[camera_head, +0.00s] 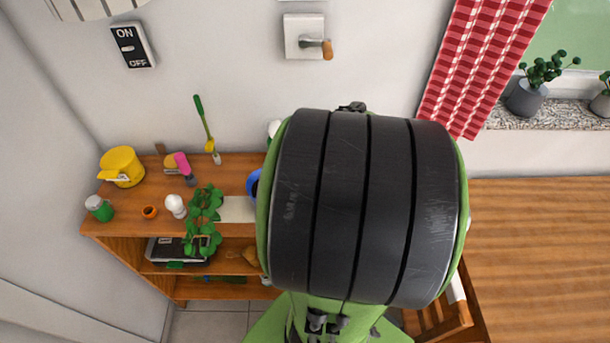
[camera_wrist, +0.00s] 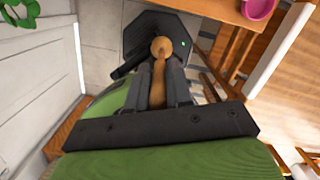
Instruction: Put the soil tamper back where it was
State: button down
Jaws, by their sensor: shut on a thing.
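In the wrist view my gripper (camera_wrist: 160,88) is shut on a light brown wooden piece with a rounded end, which I take to be the soil tamper (camera_wrist: 161,48). The piece sticks out beyond the fingertips, and the fingers hide its lower part. In the head view my own arm fills the middle and hides my gripper and the tamper. I cannot tell from these views which spot the tamper came from.
A wooden shelf unit (camera_head: 120,222) stands left against the wall, with a yellow pot (camera_head: 121,166), a green-lidded jar (camera_head: 99,208) and a trailing plant (camera_head: 203,215) on top. A wooden table (camera_head: 545,235) is at right. A pink bowl (camera_wrist: 258,9) shows in the wrist view.

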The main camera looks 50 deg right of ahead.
jog(key=w+d+p, duration=0.4)
jog(key=w+d, duration=0.9)
jog(key=d, duration=0.1)
notch_tip(320, 180, down, 7)
jog(key=shift+s+d+b, duration=0.15)
jog(key=shift+b, duration=0.25)
jog(key=c, duration=1)
grip_release()
jog(key=shift+f, duration=0.15)
